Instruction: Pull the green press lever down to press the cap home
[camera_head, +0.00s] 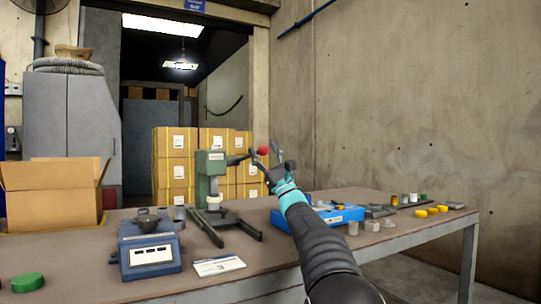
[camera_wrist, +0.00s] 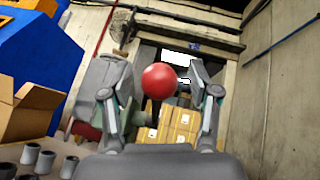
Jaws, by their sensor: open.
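The green press (camera_head: 211,172) stands on the workbench, its lever arm reaching right to a red ball knob (camera_head: 262,150). In the wrist view the red knob (camera_wrist: 160,82) sits between my open fingers, apart from both, with the dark lever rod below it. My gripper (camera_head: 267,152) is open at knob height, its fingers on either side of the knob in the picture. Whether the knob is fully inside the fingers' reach I cannot tell. A pale cylindrical part (camera_head: 213,202) sits under the press ram; a cap on it is too small to make out.
A blue scale (camera_head: 150,255), a white card (camera_head: 218,265), a green lid (camera_head: 28,283) and an open cardboard box (camera_head: 50,195) lie left. A blue tray (camera_head: 335,215) and several small parts lie right. Stacked boxes (camera_head: 175,165) stand behind.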

